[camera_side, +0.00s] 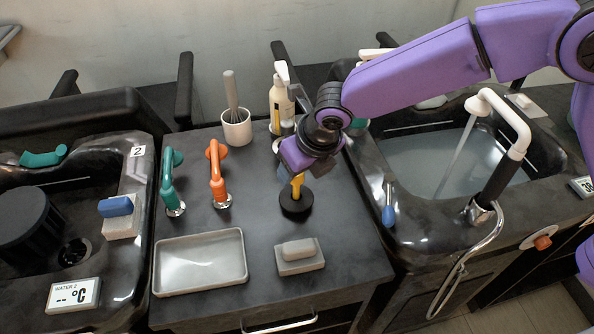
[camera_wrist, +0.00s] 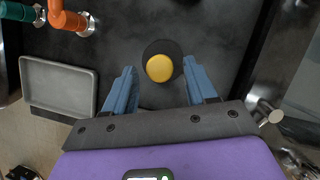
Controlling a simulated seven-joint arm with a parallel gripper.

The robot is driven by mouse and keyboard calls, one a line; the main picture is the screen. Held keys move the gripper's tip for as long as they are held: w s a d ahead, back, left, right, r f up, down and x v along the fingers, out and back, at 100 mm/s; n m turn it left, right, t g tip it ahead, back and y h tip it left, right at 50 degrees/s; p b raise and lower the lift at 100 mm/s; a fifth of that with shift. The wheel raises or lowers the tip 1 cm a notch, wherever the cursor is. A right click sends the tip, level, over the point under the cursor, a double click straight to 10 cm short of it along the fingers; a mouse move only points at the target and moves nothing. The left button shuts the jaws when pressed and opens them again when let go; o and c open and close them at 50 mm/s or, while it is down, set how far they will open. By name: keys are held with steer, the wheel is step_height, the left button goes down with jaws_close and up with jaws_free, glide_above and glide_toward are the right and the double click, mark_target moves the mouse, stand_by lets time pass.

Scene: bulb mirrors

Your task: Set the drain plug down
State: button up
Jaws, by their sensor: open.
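The drain plug (camera_side: 296,203) has a round black base and an upright yellow handle, and it stands on the dark counter. In the wrist view the plug (camera_wrist: 161,50) shows from above as a black disc with a yellow knob. My gripper (camera_side: 300,171) is above the plug, close to the top of its yellow handle. In the wrist view the blue fingers of my gripper (camera_wrist: 162,82) are spread apart and empty, with the knob beyond and between their tips. The side view does not clearly show whether the fingers touch the handle.
A grey tray (camera_side: 244,264), a soap dish (camera_side: 299,266), teal (camera_side: 168,180) and orange (camera_side: 218,175) taps, a whisk cup (camera_side: 237,132) and a pump bottle (camera_side: 281,105) surround the plug. At the right, water runs into a filled sink (camera_side: 425,160). A basin with a drain hole (camera_side: 75,252) is at left.

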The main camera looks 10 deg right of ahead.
steer(key=v, duration=0.9)
steer(key=shift+s+r, duration=0.15)
steer(key=shift+r, duration=0.05)
steer(key=shift+d, duration=0.15)
steer(key=s+d+m+g, duration=0.1)
steer(key=s+d+m, duration=0.7)
steer(key=d, duration=0.4)
steer(key=s+d+f+m+g, duration=0.1)
steer(key=s+d+m, duration=0.7)
steer(key=d+m, duration=0.2)
steer(key=s+d+m+g+h, duration=0.1)
steer(key=s+d+m, duration=0.7)
steer(key=d, duration=0.6)
steer(key=shift+s+f+m+g, duration=0.2)
steer(key=shift+f+m+g, duration=0.2)
steer(key=shift+m, duration=0.6)
